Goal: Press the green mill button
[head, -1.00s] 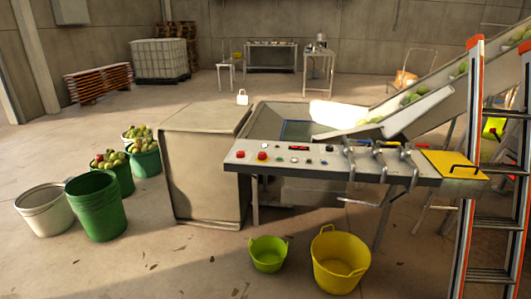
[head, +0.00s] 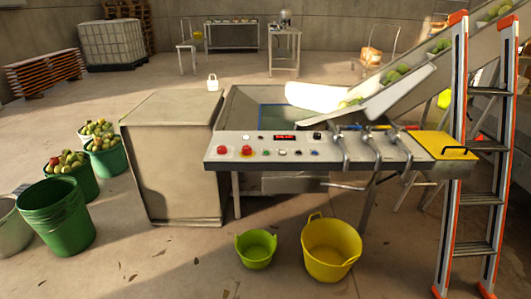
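The control panel (head: 375,152) is a pale metal slab across the front of the press trailer, in the middle of the head view. A small green button (head: 265,153) sits in its lower row, just right of a red button on a yellow base (head: 247,151). Another red button (head: 222,150) is at the panel's left end. Labels are too small to read. Neither of my grippers shows in the view.
A tan cabinet (head: 175,170) stands left of the panel. Green (head: 257,250) and yellow (head: 331,248) tubs sit on the floor in front. An orange-and-grey ladder (head: 453,150) stands at the right. Metal taps (head: 372,146) rise from the panel. Buckets of fruit stand at left.

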